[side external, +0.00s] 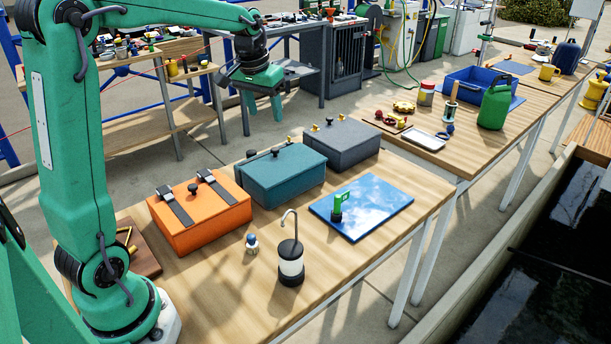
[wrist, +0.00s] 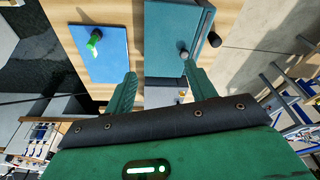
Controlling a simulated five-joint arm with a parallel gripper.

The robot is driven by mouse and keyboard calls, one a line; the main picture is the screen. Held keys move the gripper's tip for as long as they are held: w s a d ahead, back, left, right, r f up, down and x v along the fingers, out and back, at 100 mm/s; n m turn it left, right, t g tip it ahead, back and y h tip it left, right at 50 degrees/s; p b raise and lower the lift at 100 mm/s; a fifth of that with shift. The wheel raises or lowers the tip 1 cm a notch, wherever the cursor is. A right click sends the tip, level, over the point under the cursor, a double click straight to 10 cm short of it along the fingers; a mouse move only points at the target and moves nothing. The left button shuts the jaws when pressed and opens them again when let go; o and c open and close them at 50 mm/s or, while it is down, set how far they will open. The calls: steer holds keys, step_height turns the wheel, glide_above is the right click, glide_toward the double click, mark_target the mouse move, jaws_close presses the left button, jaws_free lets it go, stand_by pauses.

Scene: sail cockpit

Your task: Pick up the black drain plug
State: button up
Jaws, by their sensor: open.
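I cannot tell for certain which small black piece is the drain plug. A black knob-like piece (side external: 275,153) stands on the lid of the teal box (side external: 283,177). A second dark piece (side external: 250,154) shows at the box's left edge. In the wrist view, a dark stubby piece (wrist: 183,52) shows on the teal lid near the right fingertip, and a black piece (wrist: 213,40) lies at the lid's edge. My gripper (side external: 264,116) is open and empty, pointing down, high up behind the teal box in the side view. Its fingers also show in the wrist view (wrist: 159,70).
An orange box (side external: 215,222) and a grey box (side external: 345,148) flank the teal one. A green-handled item (side external: 338,206) stands on a blue sheet (side external: 381,204). The table's front right is clear.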

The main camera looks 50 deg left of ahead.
steer(key=w+a+f+n+g, duration=0.1)
steer(key=w+a+f, duration=0.2)
steer(key=a+f, duration=0.15)
steer(key=w+a+f+n, duration=0.1)
steer(key=w+a+f, duration=0.2)
steer(key=a, duration=0.3)
steer(key=g, duration=0.1)
glide_above(251, 151)
steer(key=shift+n+h, duration=0.4)
steer(key=f, duration=0.8)
steer(key=shift+w+d+f, duration=0.2)
steer(key=shift+d+f, duration=0.05)
steer(key=shift+d, duration=0.05)
steer(key=shift+a+f, duration=0.35)
steer(key=shift+f, duration=1.35)
steer(key=shift+f, duration=0.1)
steer(key=shift+s+f, duration=0.15)
steer(key=shift+f, duration=2.4)
steer(key=c, duration=1.1)
